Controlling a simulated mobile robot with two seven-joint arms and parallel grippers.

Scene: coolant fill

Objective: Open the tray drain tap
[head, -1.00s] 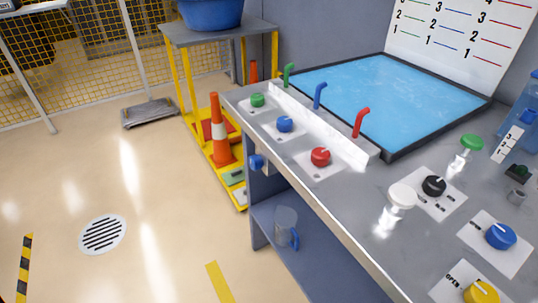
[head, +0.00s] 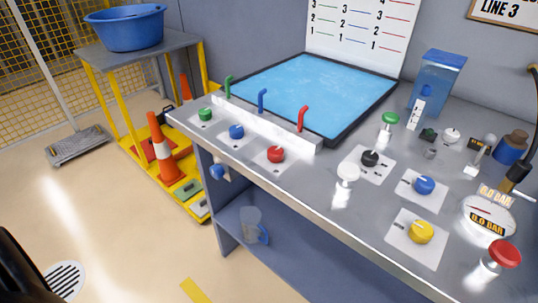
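A shallow tray of blue liquid with a dark rim (head: 345,131) sits at the back of the grey bench. A small blue-handled tap (head: 217,171) sticks out under the bench's front left edge; its handle position is too small to read. A yellow knob (head: 421,232) sits on a white plate at the front right, and a blue knob (head: 424,185) is behind it. No label shows clearly which one is the tray drain tap. Neither of my grippers is in view.
Green (head: 205,114), blue (head: 236,131) and red (head: 276,154) knobs line the bench's front left, before three coloured spouts. A clear jug (head: 251,226) stands on the lower shelf. A traffic cone (head: 163,148) and yellow stand (head: 130,142) are left. The floor in front is mostly clear.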

